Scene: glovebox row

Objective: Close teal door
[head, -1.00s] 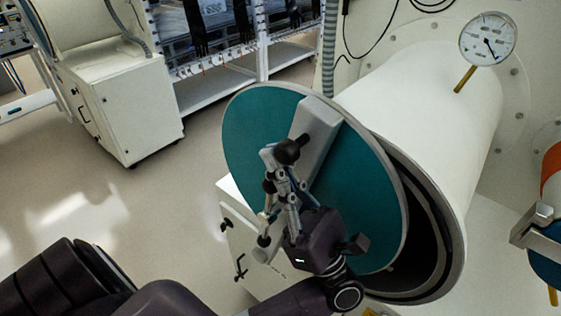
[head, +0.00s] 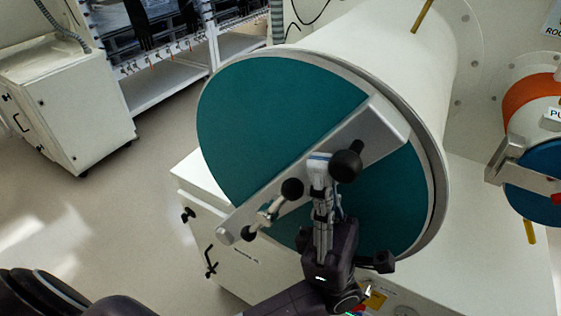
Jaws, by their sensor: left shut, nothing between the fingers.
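The teal door (head: 270,105) is a large round disc with a silver bar (head: 285,182) set diagonally across it. It lies over the mouth of the white cylindrical chamber (head: 375,50), with a thin dark seam showing along its right edge. I cannot tell whether it is fully seated or latched. Black knobs (head: 345,165) show near the bar. My left gripper (head: 319,168) is shut and empty, in front of the door's lower middle, with its fingertips at or very near the bar; contact is unclear. It hides part of the bar and door. My right gripper is not in view.
A second port with a blue door (head: 540,183) and an orange band (head: 532,98) is at the right. A white cabinet (head: 65,95) and shelving (head: 165,75) stand at the back left. The floor (head: 120,200) at left is clear.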

